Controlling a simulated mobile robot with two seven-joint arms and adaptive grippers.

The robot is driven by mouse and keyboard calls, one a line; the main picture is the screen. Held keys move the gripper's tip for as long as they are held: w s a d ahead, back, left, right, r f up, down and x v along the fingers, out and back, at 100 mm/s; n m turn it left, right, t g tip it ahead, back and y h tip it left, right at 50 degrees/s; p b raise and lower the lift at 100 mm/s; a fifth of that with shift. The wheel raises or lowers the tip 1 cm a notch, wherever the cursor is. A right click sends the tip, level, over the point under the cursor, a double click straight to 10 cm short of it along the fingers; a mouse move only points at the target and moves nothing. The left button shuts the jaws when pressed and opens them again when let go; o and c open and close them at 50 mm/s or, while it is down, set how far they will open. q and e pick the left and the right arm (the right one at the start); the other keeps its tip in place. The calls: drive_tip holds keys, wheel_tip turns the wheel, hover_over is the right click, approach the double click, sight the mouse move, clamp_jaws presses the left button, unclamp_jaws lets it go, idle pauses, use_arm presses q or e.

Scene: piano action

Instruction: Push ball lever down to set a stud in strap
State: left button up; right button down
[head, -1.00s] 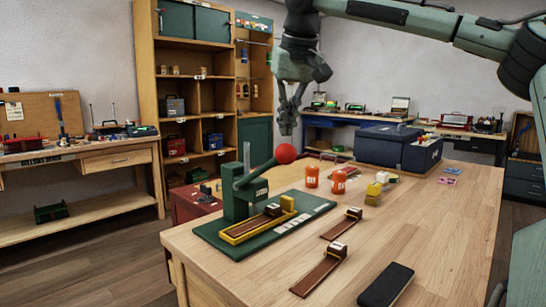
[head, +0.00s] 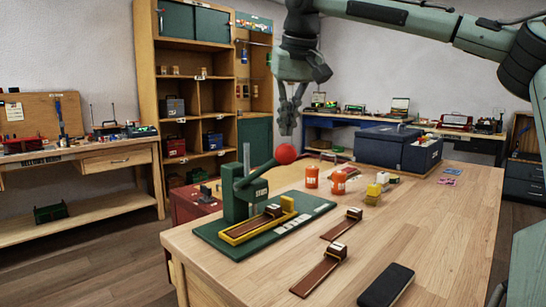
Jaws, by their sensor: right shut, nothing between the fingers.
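The green press (head: 237,197) stands on a green base plate near the left part of the workbench. Its lever (head: 262,169) slants up to the right and ends in a red ball (head: 286,154). A brown strap (head: 257,224) lies in the yellow-edged holder (head: 232,239) on the base plate. My right gripper (head: 287,132) points down, shut and empty, just above the red ball; whether it touches the ball I cannot tell. My left gripper is not in view.
Two more straps (head: 320,276) (head: 343,224) lie on the workbench (head: 430,220). Orange jars (head: 312,177), yellow blocks (head: 373,194) and a dark blue box (head: 385,146) stand behind. A black slab (head: 387,286) lies at the front.

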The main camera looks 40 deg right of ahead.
sight(294, 156)
drive_tip(key=shift+f, duration=0.15)
drive_tip(key=shift+s+f+p, duration=0.15)
drive_tip(key=shift+f+p, duration=0.15)
drive_tip(key=shift+f, duration=1.25)
drive_tip(key=shift+s+f, duration=0.4)
drive_tip(key=shift+f, duration=0.3)
drive_tip(key=shift+f+b, duration=0.1)
drive_tip(key=shift+b, duration=0.2)
drive_tip(key=shift+s+d+f, duration=0.1)
drive_tip(key=shift+s+f, duration=0.2)
drive_tip(key=shift+f, duration=0.2)
drive_tip(key=shift+s+f, duration=0.15)
drive_tip(key=shift+f, duration=0.25)
